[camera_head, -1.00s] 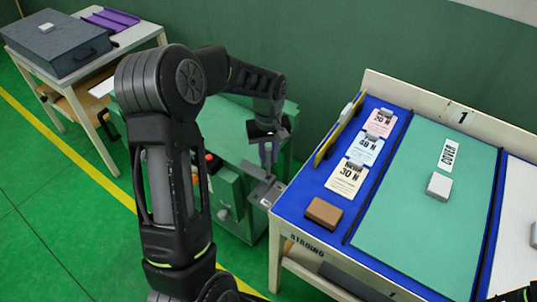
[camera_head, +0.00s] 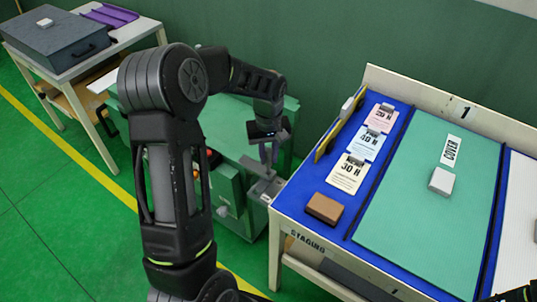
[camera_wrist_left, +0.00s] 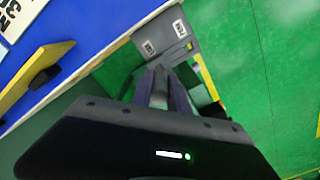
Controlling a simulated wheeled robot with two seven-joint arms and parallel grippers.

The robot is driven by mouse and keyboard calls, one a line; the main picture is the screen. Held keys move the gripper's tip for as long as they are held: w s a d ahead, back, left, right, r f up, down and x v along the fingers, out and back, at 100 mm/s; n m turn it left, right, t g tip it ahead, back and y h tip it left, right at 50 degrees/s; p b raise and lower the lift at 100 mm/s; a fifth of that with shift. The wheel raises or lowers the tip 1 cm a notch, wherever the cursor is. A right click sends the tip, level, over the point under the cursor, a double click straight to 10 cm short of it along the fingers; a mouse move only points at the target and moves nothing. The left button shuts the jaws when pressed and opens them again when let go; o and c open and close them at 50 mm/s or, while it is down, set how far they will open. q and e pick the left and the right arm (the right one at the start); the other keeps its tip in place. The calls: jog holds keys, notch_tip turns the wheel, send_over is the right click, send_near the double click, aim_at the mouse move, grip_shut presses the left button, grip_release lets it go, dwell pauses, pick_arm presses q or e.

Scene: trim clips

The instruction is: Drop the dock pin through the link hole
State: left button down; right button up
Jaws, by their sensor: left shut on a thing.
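My left gripper (camera_head: 267,160) points down over the end of the green cart, beside the staging table. It is shut, with its dark fingers close together, and they also show in the left wrist view (camera_wrist_left: 160,88). The thing between them, apparently the dock pin, is mostly hidden by the fingers. A grey metal link piece (camera_head: 262,192) sticks out from the cart towards the table, just below the fingertips. In the left wrist view the grey piece with two small white labels (camera_wrist_left: 166,38) lies just beyond the fingertips. I cannot make out the link hole.
The staging table (camera_head: 283,208) stands close on the right, with a brown block (camera_head: 324,208), paper tags (camera_head: 352,173) and a yellow upright plate (camera_head: 326,145). The green cart (camera_head: 230,130) is partly behind my left arm. A grey case (camera_head: 55,45) sits on a far-left table.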

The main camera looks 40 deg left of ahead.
aim_at(269, 166)
pick_arm(q)
jog(key=shift+f+b, duration=1.4)
jog(key=shift+f, duration=0.55)
jog(key=c, duration=1.2)
grip_release()
notch_tip(269, 166, up, 8)
jog(key=shift+f, duration=0.1)
